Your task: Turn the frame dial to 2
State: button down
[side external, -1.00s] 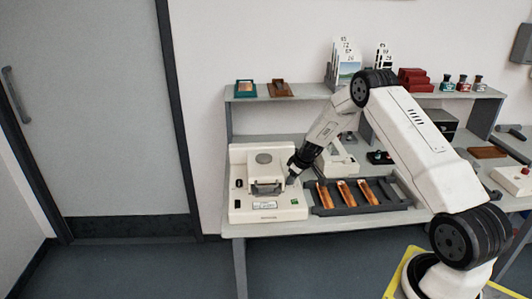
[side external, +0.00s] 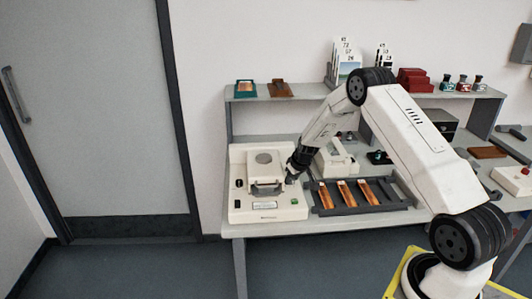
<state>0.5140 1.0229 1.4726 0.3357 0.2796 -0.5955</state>
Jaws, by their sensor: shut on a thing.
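The cream printer (side external: 240,207) stands at the left end of the bench, with a round grey disc on top, a dark slot at its middle and a small green button (side external: 294,201) at its front right. My gripper (side external: 290,180) is at the printer's right side, pointing down and to the left. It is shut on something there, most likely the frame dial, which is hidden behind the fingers. The dial's numbers and pointer cannot be read at this size.
A dark rack (side external: 396,206) with several orange-brown strips lies just right of the printer. A white device (side external: 336,160) stands behind the rack. A raised shelf (side external: 300,92) at the back holds cards, red boxes and small bottles.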

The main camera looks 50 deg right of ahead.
jog(key=shift+m, duration=0.4)
jog(key=c, duration=0.6)
grip_release()
jog(key=shift+r, duration=0.1)
jog(key=shift+v, duration=3.85)
jog(key=shift+a, duration=0.1)
